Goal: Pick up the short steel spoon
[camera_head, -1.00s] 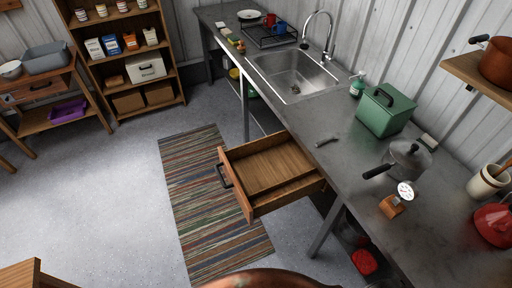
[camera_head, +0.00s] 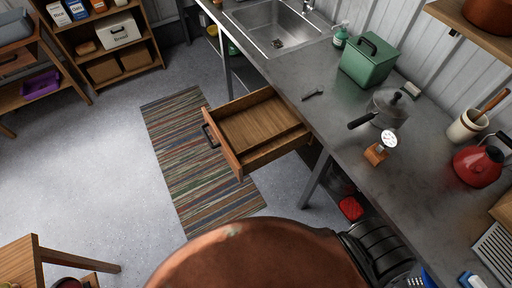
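A small dark metal utensil (camera_head: 313,94) lies flat on the grey counter (camera_head: 335,118), just right of the open drawer. It is too small to tell whether it is the short steel spoon. The open wooden drawer (camera_head: 233,164) sticks out from under the counter, and its visible floor looks bare. Neither of my grippers is in view.
On the counter stand a green box (camera_head: 368,62), a lidded pot (camera_head: 389,108), a dial on a wooden block (camera_head: 376,154) and a red kettle (camera_head: 478,165). A large copper-coloured curved surface (camera_head: 258,262) blocks the bottom middle.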

